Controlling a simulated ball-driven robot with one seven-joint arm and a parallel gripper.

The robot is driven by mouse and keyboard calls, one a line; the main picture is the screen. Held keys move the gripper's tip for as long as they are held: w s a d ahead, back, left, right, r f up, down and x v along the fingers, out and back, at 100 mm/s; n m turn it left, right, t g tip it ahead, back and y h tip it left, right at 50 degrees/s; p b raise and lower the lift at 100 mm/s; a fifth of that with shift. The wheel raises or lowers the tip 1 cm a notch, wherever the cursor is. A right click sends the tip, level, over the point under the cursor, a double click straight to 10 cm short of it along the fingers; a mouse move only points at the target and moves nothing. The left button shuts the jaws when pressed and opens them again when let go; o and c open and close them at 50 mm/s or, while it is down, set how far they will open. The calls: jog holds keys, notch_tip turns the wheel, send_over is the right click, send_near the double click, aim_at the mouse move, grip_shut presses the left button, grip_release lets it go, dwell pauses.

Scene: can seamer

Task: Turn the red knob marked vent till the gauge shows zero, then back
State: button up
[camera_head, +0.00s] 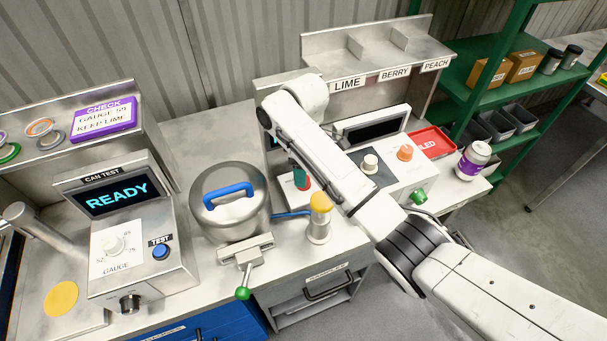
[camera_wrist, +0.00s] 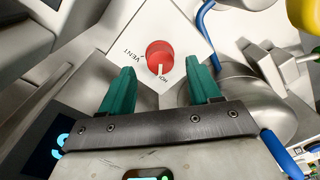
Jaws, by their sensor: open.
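The red knob (camera_wrist: 160,57) sits on a pale panel in the wrist view, beside the word VENT. In the head view my gripper (camera_head: 299,176) points down at the panel, and only a bit of red shows beside a green finger. No gauge needle for the vent is readable. A white dial marked GAUGE (camera_head: 115,243) is on the can test box.
A steel pot with a blue handle (camera_head: 231,205) and a yellow-topped post (camera_head: 320,218) stand close left and right of the panel's front. A green-tipped lever (camera_head: 243,292) juts forward. The can test screen (camera_head: 117,196) reads READY. A can (camera_head: 473,160) stands at right.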

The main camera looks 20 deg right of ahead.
jog(key=shift+w+r+b, duration=0.1)
jog(key=shift+r+b, duration=0.25)
jog(key=shift+r, duration=2)
jog(key=shift+f, duration=0.1)
